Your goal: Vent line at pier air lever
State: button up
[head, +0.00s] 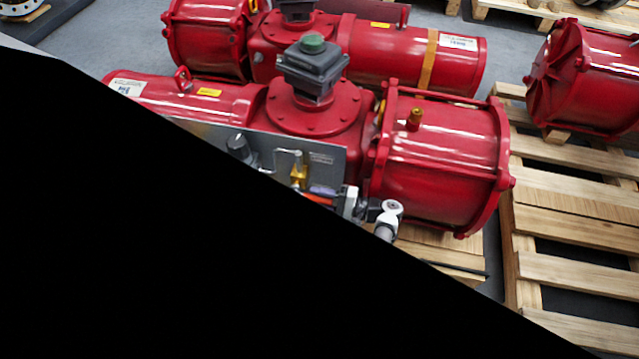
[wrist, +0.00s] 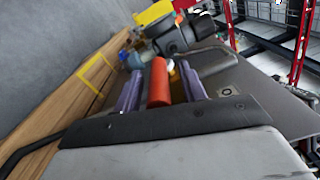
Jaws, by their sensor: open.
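The orange-red lever (wrist: 159,83) stands between the two purple fingers of my gripper (wrist: 161,88) in the wrist view. The fingers are apart, one on each side of it; I cannot tell whether either touches it. In the head view the lever (head: 317,199) is a small orange bar in front of the grey panel (head: 330,160). My gripper (head: 323,191) reaches it from the right, with a purple finger along its far side. The lever's mount is hard to make out. In the wrist view, a dark round fitting (wrist: 168,36) lies just beyond the lever.
A brass fitting (head: 299,173) and a grey regulator (head: 241,149) sit on the panel close by. The large red actuator (head: 440,150) rises behind my gripper. Wooden pallets (head: 570,200) lie at right. Black covers the head view's lower left.

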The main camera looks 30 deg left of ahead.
notch_tip(320, 180, up, 20)
jog(key=p, duration=0.4)
jog(key=shift+f, duration=0.1)
